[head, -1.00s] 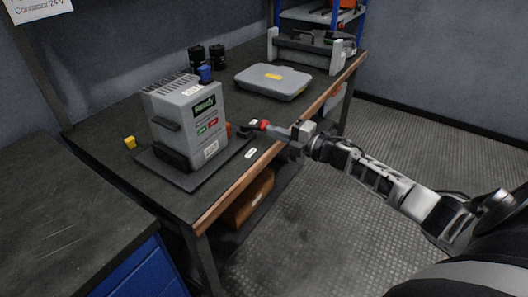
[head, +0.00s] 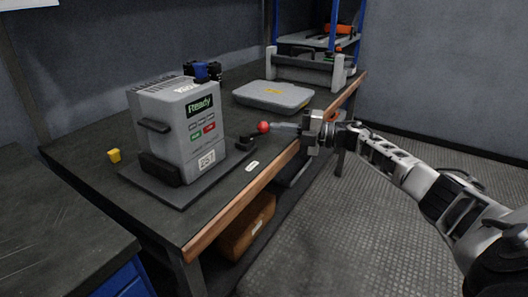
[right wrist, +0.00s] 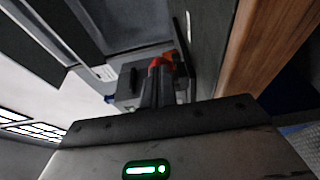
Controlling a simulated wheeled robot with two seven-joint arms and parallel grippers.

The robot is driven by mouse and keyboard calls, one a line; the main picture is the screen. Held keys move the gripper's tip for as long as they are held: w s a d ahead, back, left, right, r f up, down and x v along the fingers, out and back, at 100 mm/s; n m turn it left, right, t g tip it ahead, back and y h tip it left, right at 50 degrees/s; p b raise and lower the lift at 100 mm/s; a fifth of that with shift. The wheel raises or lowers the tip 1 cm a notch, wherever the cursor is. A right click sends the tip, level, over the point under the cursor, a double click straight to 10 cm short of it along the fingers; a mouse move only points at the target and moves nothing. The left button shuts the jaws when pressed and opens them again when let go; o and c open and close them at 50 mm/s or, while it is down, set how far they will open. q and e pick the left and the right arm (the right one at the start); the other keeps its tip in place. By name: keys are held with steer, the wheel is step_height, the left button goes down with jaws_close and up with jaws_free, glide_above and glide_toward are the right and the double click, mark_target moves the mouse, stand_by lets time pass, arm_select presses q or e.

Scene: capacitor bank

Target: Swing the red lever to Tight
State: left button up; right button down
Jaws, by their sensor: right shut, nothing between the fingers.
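The red lever's round red knob (head: 263,127) shows just right of the grey machine, above a small black base (head: 246,143) on the bench. My right gripper (head: 275,126) comes in from the right with its fingers shut and empty. The fingertips are at the knob's right side; I cannot tell whether they touch it. In the right wrist view the closed fingers (right wrist: 160,84) point at the red knob (right wrist: 161,61) and partly cover it. The lever's arm is mostly hidden, and no Tight marking is readable. My left gripper is out of view.
The grey machine (head: 178,128) with a Ready display stands left of the lever. A white label (head: 252,166) lies near the bench's wooden front edge (head: 240,207). A grey case (head: 272,96) lies behind, and a yellow block (head: 114,155) at left. Open floor lies right.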

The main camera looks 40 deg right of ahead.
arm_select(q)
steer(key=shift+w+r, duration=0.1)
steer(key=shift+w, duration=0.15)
arm_select(e)
steer(key=shift+w+d, duration=0.1)
steer(key=shift+w, duration=0.1)
stand_by(0.3)
